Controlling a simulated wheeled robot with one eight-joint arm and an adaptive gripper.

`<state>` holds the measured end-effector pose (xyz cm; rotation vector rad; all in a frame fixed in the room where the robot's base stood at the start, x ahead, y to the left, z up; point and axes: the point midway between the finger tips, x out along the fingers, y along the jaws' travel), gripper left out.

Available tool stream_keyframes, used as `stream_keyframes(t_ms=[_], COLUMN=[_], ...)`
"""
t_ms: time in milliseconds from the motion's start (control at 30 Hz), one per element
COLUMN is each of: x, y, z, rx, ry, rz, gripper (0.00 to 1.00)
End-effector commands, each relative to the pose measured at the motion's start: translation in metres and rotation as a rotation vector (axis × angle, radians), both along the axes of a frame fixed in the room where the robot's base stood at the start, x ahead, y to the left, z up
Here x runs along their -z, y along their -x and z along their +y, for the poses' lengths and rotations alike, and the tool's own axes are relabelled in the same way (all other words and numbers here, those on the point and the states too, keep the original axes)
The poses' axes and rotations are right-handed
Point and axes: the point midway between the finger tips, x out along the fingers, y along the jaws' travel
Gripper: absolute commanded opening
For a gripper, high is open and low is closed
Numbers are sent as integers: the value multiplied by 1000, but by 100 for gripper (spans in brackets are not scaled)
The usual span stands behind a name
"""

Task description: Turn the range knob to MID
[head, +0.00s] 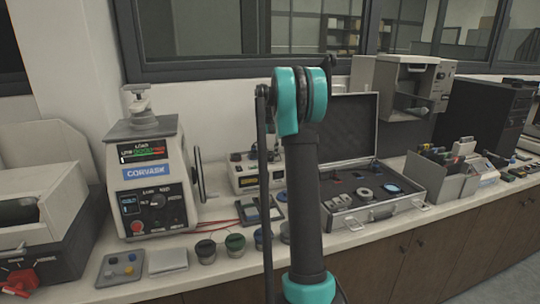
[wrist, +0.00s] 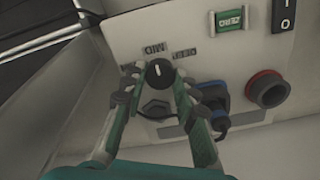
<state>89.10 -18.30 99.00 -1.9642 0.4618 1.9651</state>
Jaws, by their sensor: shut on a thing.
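The range knob (wrist: 160,75) is a small round black knob with a short white mark, on a pale panel in the wrist view. The mark points roughly up in the picture, toward the upside-down MID label (wrist: 155,48). Other labels sit to the left and right of MID, hard to read. My gripper (wrist: 161,88) has one finger on each side of the knob and is shut on it. In the head view my arm stands in front of the bench, and neither my gripper nor the knob can be made out.
In the wrist view, a green ZERO button (wrist: 230,18), a black rocker switch (wrist: 284,16), a red-ringed socket (wrist: 267,89) and a blue connector (wrist: 212,95) are near. The head view shows a CORVASK machine (head: 150,180) and an open case (head: 375,212) on the bench.

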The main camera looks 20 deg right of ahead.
Motion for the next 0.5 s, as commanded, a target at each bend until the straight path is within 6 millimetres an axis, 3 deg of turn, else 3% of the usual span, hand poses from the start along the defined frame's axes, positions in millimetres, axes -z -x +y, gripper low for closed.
stream_keyframes(t_ms=[33, 67, 200, 500], x=[0, 0, 0, -1], y=[-1, -1, 0, 0], z=[0, 0, 0, 0], rx=[0, 0, -1, -1], ry=[1, 1, 0, 0], rz=[-2, -2, -1, -1], gripper=[0, 31, 48, 50])
